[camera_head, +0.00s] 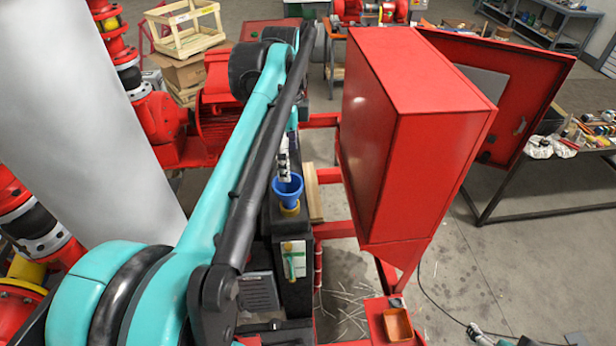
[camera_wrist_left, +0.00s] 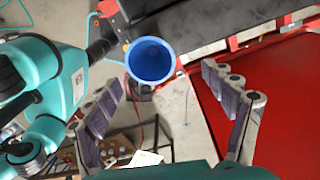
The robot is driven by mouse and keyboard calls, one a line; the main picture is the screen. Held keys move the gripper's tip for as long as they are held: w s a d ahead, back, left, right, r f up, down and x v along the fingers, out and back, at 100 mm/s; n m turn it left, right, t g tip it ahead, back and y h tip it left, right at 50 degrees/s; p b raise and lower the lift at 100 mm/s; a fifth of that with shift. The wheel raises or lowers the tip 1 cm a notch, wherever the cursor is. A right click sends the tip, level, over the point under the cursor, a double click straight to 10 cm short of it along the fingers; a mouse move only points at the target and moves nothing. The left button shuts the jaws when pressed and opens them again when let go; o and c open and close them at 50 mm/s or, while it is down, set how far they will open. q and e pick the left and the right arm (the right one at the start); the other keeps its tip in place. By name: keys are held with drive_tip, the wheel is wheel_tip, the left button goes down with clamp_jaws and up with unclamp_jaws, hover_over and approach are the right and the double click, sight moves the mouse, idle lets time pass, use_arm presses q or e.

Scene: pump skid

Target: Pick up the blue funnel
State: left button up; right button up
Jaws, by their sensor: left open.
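The blue funnel (camera_head: 289,190) stands mouth up on a yellow neck on top of a dark upright part of the skid. In the left wrist view the round mouth of the funnel (camera_wrist_left: 151,60) faces the camera. My left gripper (camera_wrist_left: 160,77) is open, its fingers spread to either side of the funnel in that picture, and nothing is held. In the head view part of the left gripper (camera_head: 283,163) shows just above and behind the funnel; my arm hides the rest. A small part of what looks like my right gripper (camera_head: 480,334) shows at the bottom edge.
A large red cabinet (camera_head: 405,130) with an open door (camera_head: 510,95) stands right of the funnel. A wooden strip (camera_head: 313,193) lies beside the funnel. An orange tray (camera_head: 397,324) sits at the lower right. Red pipework and a motor (camera_head: 222,110) are at the left.

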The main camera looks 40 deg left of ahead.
sight(286, 184)
use_arm(q)
drive_tip(key=shift+f, duration=0.25)
drive_tip(key=s+f, duration=0.2)
drive_tip(key=s, duration=0.1)
drive_tip(key=shift+p, duration=0.35)
drive_tip(key=f, duration=0.1)
drive_tip(key=w+f, duration=0.1)
drive_tip(key=w+f+p, duration=0.1)
drive_tip(key=f, duration=0.1)
drive_tip(key=shift+f, duration=0.3)
drive_tip(key=shift+s+r, duration=0.1)
drive_tip(key=shift+s, duration=0.45)
drive_tip(key=shift+c, duration=0.2)
drive_tip(key=shift+w+d, duration=0.1)
drive_tip(key=shift+w, duration=0.2)
drive_tip(key=c, duration=1.3)
drive_tip(key=shift+s, duration=0.1)
drive_tip(key=shift+c, duration=0.8)
use_arm(e)
drive_tip(key=v, duration=0.2)
drive_tip(key=shift+s+r, duration=0.25)
drive_tip(key=shift+s, duration=0.1)
